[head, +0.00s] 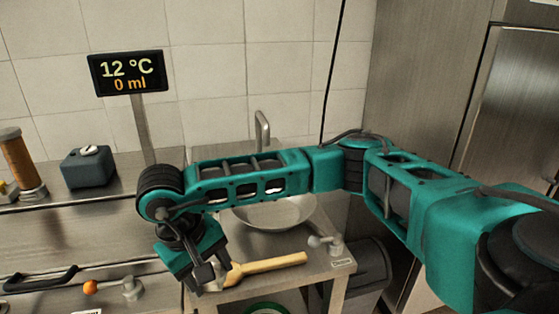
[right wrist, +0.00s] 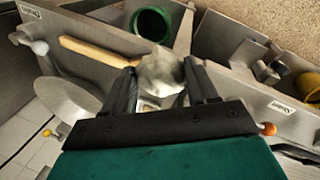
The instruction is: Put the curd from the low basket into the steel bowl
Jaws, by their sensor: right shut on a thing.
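My right gripper (head: 213,274) is low at the left end of my arm in the head view. In the right wrist view, my right gripper (right wrist: 160,76) is shut on a pale grey metallic scoop head (right wrist: 160,70). A wooden handle (head: 268,264) runs from it to the right in the head view; the handle (right wrist: 95,51) points left in the wrist view. The steel bowl (head: 290,216) is behind my forearm and partly hidden; the bowl (right wrist: 62,97) also shows in the wrist view. I cannot make out the curd or the low basket. My left gripper is not in view.
A sign (head: 128,72) reads 12 °C and 0 ml. A tap (head: 262,128) stands behind the bowl. A green round container (right wrist: 152,24) is below the counter. A dark bin (head: 362,270) stands right of the bench, and a valve handle (head: 328,243) sticks out at its edge.

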